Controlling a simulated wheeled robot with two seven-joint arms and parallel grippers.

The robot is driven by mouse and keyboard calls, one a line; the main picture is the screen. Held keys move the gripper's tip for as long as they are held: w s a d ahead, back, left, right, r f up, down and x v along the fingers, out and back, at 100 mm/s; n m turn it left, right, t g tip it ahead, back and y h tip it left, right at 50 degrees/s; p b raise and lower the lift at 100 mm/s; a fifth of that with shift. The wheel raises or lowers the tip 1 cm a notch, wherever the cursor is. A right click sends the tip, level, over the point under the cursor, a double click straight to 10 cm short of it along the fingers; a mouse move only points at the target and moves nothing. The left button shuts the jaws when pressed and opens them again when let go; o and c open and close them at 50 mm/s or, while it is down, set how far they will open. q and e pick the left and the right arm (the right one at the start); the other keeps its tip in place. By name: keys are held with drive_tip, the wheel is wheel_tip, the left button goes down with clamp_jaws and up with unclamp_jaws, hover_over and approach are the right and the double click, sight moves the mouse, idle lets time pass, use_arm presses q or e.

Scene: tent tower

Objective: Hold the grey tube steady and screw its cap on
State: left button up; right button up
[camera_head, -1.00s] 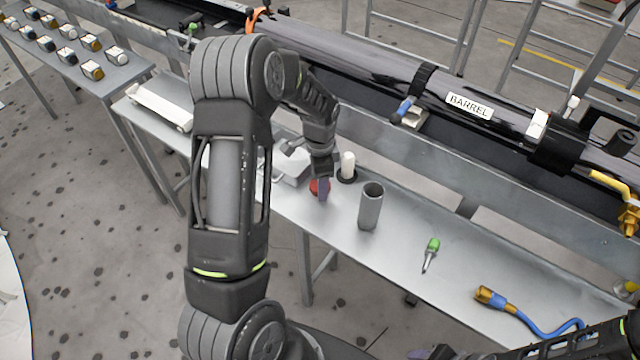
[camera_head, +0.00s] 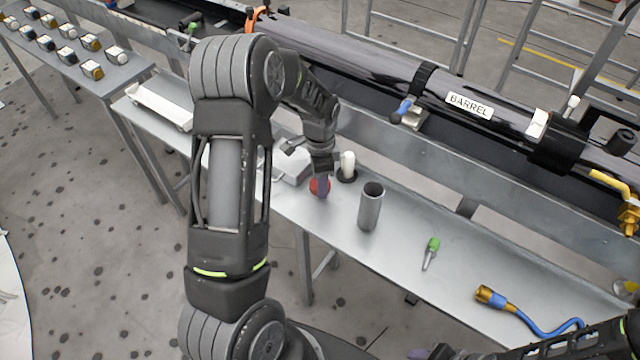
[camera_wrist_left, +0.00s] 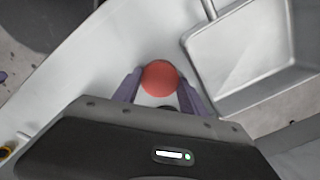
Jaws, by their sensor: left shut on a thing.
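The grey tube (camera_head: 370,208) stands upright and open-topped on the metal bench, with nothing holding it. A round red cap (camera_head: 317,187) is left of the tube and apart from it; it also shows in the left wrist view (camera_wrist_left: 160,77). My left gripper (camera_head: 322,188) is shut on the red cap, with its purple fingers on either side. Whether the cap touches the bench is unclear. My right gripper (camera_head: 432,352) shows only as a purple tip at the bottom edge; its jaws cannot be made out.
A white cylinder on a dark base (camera_head: 347,166) stands close behind the left gripper. A grey tray (camera_wrist_left: 250,52) lies beside it. A green-handled screwdriver (camera_head: 431,252) and a blue cable (camera_head: 535,325) lie to the right. The long barrel (camera_head: 390,75) runs behind the bench.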

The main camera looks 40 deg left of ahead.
use_arm(q)
drive_tip(key=shift+c, duration=1.1)
wheel_tip(320, 180, up, 10)
drive_tip(key=shift+b, duration=0.35)
drive_tip(key=shift+s, duration=0.1)
